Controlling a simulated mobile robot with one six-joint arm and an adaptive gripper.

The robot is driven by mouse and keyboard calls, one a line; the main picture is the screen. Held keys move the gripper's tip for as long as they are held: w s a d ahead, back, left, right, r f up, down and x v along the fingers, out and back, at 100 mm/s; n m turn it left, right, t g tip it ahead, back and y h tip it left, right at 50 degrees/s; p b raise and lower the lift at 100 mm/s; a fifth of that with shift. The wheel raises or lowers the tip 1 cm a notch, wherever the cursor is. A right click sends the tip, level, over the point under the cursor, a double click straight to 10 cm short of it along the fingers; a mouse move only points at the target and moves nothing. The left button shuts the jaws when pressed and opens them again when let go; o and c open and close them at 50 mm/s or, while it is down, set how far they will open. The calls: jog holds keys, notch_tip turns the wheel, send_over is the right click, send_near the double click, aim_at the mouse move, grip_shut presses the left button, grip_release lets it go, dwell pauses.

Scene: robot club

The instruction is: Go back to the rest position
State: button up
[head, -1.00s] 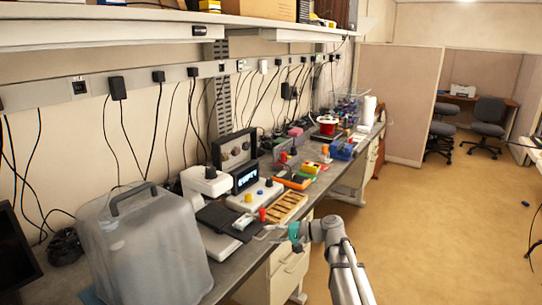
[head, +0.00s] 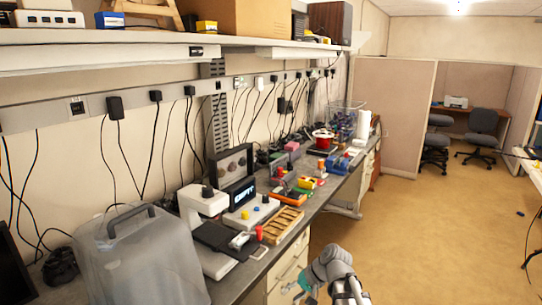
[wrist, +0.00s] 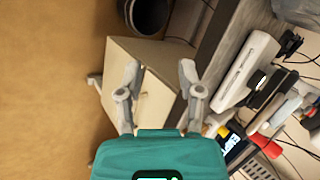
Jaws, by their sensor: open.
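My gripper (wrist: 160,74) is open, and nothing is between its two grey fingers in the wrist view. In the head view my gripper (head: 304,290) is at the bottom, in front of the workbench (head: 232,282) and apart from it. Its fingers are hard to make out there. The wrist view shows a pale drawer cabinet (wrist: 137,92) beyond the fingers, with the bench edge to the right.
The bench holds a white microscope-like device (head: 203,202), a wooden slotted tray (head: 284,222), a grey covered case (head: 143,262) and several small items. A dark round bin (wrist: 150,14) stands by the cabinet.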

jog(key=s+d+f+n+g+h+p, duration=0.1)
jog(key=s+d+h, duration=0.6)
jog(key=s+d, duration=0.2)
jog(key=shift+d+f+h+p, duration=0.3)
jog(key=shift+d+f+p, duration=0.1)
jog(key=shift+d, duration=0.25)
dwell(1.9)
jog(key=shift+o, duration=0.6)
